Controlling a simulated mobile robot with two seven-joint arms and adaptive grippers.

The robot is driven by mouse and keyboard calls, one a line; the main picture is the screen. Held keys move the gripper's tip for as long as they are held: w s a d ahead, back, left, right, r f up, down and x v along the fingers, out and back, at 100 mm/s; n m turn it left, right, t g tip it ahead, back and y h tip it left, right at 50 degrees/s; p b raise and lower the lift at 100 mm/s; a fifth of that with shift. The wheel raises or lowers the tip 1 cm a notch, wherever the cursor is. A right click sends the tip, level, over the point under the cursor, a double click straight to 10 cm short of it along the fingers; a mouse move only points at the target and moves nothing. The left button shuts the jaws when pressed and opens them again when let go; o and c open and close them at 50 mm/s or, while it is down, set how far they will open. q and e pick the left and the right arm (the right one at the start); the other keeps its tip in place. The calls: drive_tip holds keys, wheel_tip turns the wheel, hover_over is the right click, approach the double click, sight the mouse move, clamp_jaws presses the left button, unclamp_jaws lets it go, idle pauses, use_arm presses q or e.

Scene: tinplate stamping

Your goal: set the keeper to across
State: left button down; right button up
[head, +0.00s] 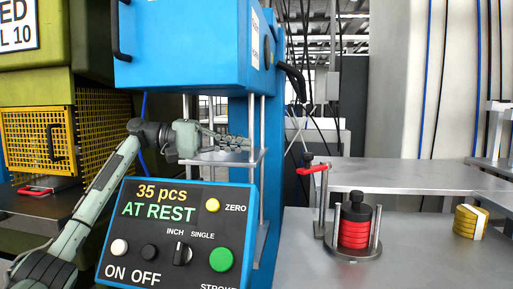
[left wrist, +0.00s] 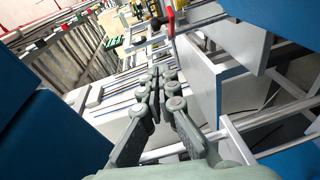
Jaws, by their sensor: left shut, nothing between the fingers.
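The keeper appears to be the red arm (head: 312,169) with a dark knob, on top of a thin upright post. It points left, away from the stack of red discs (head: 354,233) beside it, not over it. The stack has a black top and stands between metal posts on a round base. My left gripper (head: 247,143) is shut and empty, left of the keeper and apart from it, by the blue press. In the left wrist view its fingers (left wrist: 162,78) lie close together, and a red part (left wrist: 170,20), probably the keeper, shows beyond them. My right gripper is not in view.
The blue press (head: 195,45) and its rods stand around my left gripper. A control panel (head: 178,235) reading "35 pcs AT REST" is in front. A yellow stack (head: 468,222) sits at the right of the grey table (head: 415,255). The table between the stacks is clear.

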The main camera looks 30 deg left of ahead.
use_arm(q)
drive_tip(key=w+d+f, duration=0.1)
drive_tip(key=w+d, duration=0.1)
drive_tip(key=d, duration=0.9)
drive_tip(key=shift+f, duration=0.2)
drive_tip(key=shift+w, duration=0.1)
